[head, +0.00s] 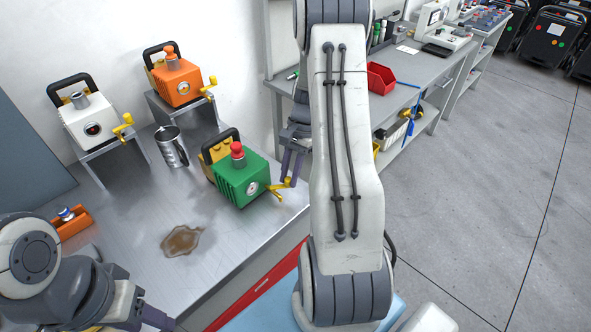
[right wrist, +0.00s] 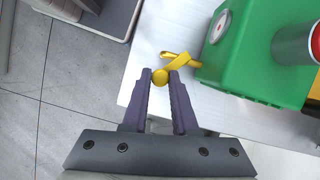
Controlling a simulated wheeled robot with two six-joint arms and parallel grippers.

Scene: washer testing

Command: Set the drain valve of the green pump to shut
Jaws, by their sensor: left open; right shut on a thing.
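The green pump (head: 241,184) stands on the steel bench, with a black handle, a red-topped cap and a round gauge. Its yellow drain valve lever (head: 276,186) sticks out at the lower right of its front. In the right wrist view the lever (right wrist: 181,64) ends in a yellow ball knob (right wrist: 160,76). My right gripper (head: 287,181) is shut on this knob, its fingertips (right wrist: 161,75) on either side. My right arm covers the middle of the head view. My left gripper (head: 152,323) is open at the bottom left, apart from the pump and partly cut off.
A white pump (head: 88,122) and an orange pump (head: 177,82) stand on metal risers behind. A steel jug (head: 171,148) stands between them and the green pump. A brown puddle (head: 181,241) lies in front. An orange tray (head: 72,224) is at left.

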